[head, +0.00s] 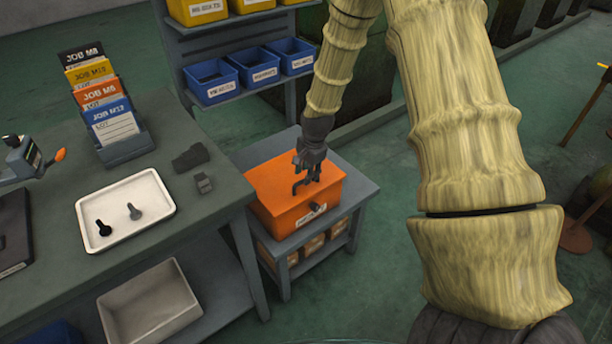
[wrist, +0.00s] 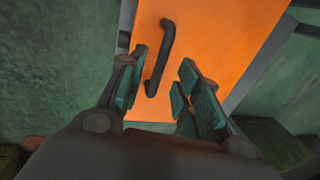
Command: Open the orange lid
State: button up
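The orange lid (head: 282,197) tops an orange box on a low grey stand in the head view, and it looks shut. A dark bar handle (head: 300,186) stands on it. In the wrist view the orange lid (wrist: 228,30) fills the middle, with the dark curved handle (wrist: 160,58) on it. My gripper (head: 308,176) points down just above the handle. In the wrist view my gripper (wrist: 160,85) is open, its teal finger pads on either side of the handle's lower end, with gaps visible. Whether a finger touches the lid cannot be told.
A grey workbench (head: 200,215) stands left of the stand, with a white tray (head: 150,190) holding two bolts and a job card rack (head: 125,145). A shelf with blue bins (head: 265,75) is behind. Open floor (head: 345,290) lies in front.

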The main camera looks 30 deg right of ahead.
jog(key=shift+w+f, duration=0.25)
jog(key=shift+f, duration=1.05)
grip_shut()
